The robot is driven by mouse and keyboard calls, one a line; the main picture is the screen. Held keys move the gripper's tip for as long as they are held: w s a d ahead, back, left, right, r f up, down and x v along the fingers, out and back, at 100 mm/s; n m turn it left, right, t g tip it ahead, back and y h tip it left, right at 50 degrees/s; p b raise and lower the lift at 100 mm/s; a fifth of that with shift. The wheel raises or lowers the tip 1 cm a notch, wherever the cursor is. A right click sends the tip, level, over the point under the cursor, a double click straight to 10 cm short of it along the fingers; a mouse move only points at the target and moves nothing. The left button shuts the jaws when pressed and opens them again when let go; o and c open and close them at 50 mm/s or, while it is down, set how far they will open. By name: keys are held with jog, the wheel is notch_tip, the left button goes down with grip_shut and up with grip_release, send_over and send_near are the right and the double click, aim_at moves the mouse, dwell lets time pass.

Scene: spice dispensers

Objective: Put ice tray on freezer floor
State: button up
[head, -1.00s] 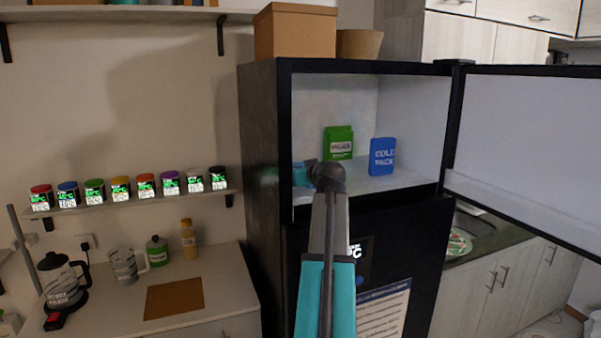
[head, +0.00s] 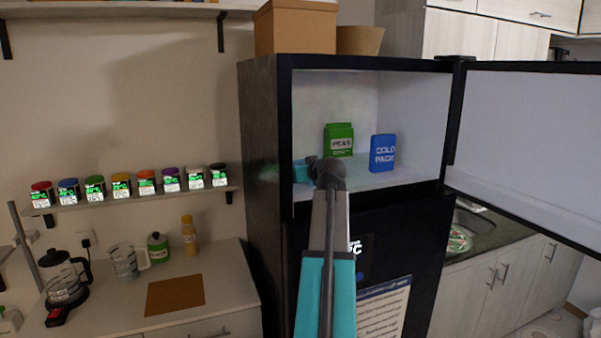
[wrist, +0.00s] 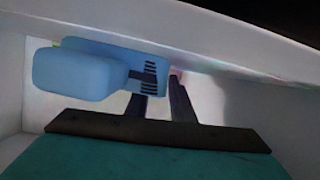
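The open freezer compartment's white floor (head: 362,182) shows in the head view. My gripper (wrist: 165,82) reaches into its left front part. A blue piece (head: 300,172) also shows left of my arm's dark end in the head view. I cannot tell whether the blue object touches the floor.
A green pea packet (head: 339,139) and a blue cold pack (head: 383,152) stand further right on the freezer floor. The freezer door (head: 535,145) is open to the right. A cardboard box (head: 295,30) sits on top. Floor space in front of the packets is clear.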

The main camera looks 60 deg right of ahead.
jog(key=shift+s+a+r+b, duration=0.15)
jog(key=shift+s+a+b, duration=0.2)
jog(key=shift+s, duration=0.1)
jog(key=b+v, duration=0.3)
jog(key=v, duration=0.8)
jog(key=shift+r, duration=0.15)
jog(key=shift+w+d, duration=0.1)
dwell(0.4)
